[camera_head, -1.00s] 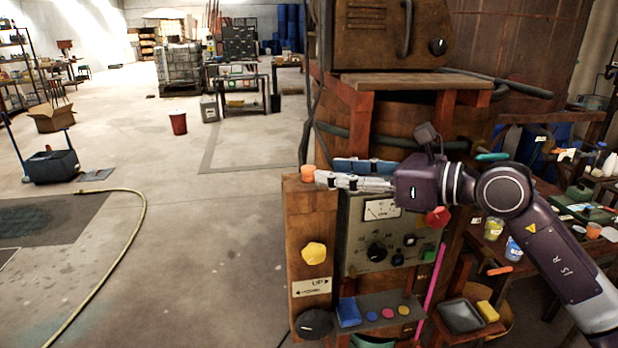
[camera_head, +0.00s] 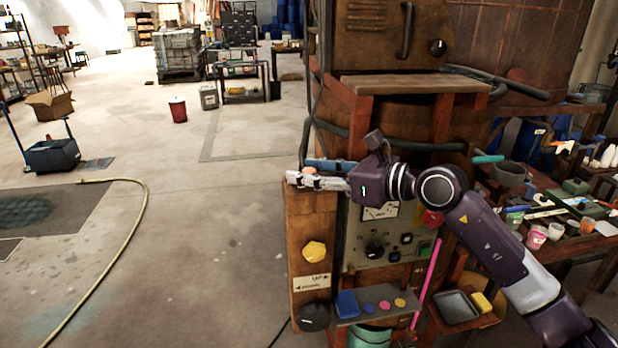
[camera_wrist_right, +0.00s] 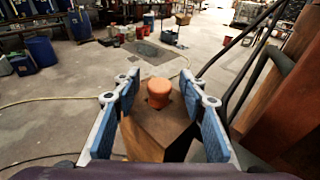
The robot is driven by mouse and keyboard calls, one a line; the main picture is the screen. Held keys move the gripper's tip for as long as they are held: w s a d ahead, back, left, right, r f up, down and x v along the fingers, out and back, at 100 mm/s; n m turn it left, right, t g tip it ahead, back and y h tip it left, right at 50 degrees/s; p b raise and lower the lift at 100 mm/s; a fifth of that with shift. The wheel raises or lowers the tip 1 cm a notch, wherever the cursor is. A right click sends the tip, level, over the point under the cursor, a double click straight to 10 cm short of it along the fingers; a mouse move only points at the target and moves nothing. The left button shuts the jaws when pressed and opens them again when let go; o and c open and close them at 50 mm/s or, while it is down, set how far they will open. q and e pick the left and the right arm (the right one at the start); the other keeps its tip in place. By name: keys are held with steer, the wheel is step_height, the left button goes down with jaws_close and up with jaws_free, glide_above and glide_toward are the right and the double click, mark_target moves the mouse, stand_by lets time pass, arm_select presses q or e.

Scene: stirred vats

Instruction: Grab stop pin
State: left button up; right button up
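The stop pin looks like an orange, round-topped peg (camera_wrist_right: 159,92) standing upright in the top of a wooden post (camera_wrist_right: 150,128). In the head view the pin (camera_head: 310,169) shows only partly, between the fingers. My right gripper (camera_head: 302,171) is at the post top with its fingers on either side of the pin. In the right wrist view the gripper (camera_wrist_right: 160,100) is open, with blue pads apart from the pin and a gap on both sides. My left gripper is not in view.
A control panel (camera_head: 376,240) with a dial and red knob is right of the post. A yellow knob (camera_head: 314,252) is on the post's front. A shelf with coloured discs (camera_head: 378,306) is below. The floor to the left is open, with a hose (camera_head: 143,215).

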steer(key=c, duration=0.9)
